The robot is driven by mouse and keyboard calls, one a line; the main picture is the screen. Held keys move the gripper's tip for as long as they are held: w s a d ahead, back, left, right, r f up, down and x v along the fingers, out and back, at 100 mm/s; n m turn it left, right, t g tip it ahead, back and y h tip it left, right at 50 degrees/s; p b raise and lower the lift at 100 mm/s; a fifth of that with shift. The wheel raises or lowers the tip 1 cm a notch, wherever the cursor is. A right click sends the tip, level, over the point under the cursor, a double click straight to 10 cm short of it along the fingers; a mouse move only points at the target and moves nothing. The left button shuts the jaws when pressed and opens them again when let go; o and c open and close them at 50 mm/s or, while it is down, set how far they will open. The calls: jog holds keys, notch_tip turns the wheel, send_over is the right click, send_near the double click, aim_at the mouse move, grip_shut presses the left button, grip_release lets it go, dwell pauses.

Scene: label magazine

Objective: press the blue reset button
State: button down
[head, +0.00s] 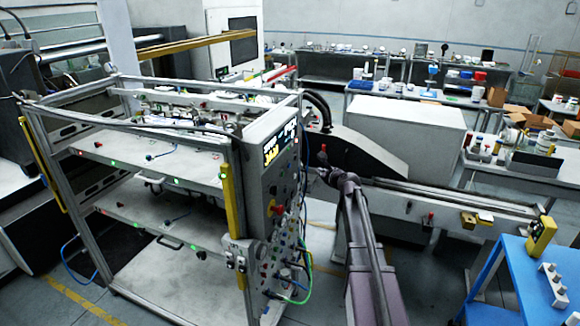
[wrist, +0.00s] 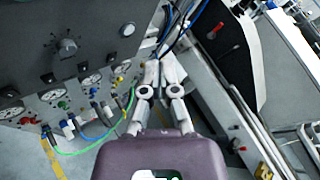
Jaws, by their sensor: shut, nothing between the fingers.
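A control panel (head: 262,187) with a lit display, knobs and small coloured buttons is on the end of the machine frame in the head view. I cannot single out the blue reset button in either view; it may be hidden or too small to tell. The panel (wrist: 105,25) fills the upper left of the wrist view, with a black knob (wrist: 67,46), gauges and hose fittings. My gripper (head: 324,172) is right of the panel, apart from it in the picture. In the wrist view my gripper (wrist: 158,70) is shut and empty, its fingertips near dark and blue cables.
A red mushroom button (head: 275,208) sits on the panel's lower part. Green and blue hoses (wrist: 95,146) hang from the fittings. A long conveyor-like rail (head: 455,197) runs to the right behind my arm. A blue table (head: 515,275) stands at the lower right.

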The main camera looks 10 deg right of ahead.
jog(key=shift+w+a, duration=0.1)
jog(key=shift+w+a, duration=0.85)
jog(key=shift+a, duration=0.3)
jog(key=shift+w+a, duration=0.8)
jog(key=shift+a, duration=0.4)
jog(key=shift+w+a, duration=0.85)
jog(key=shift+a, duration=0.3)
jog(key=shift+w+a, duration=0.5)
jog(key=shift+a, duration=0.15)
dwell(0.5)
jog(key=shift+s, duration=0.1)
dwell(0.3)
jog(key=shift+s+d, duration=0.4)
jog(key=shift+d, duration=0.25)
jog(key=shift+s+d, duration=0.75)
jog(key=shift+d, duration=0.25)
jog(key=shift+s+d, duration=0.75)
jog(key=shift+d, duration=0.25)
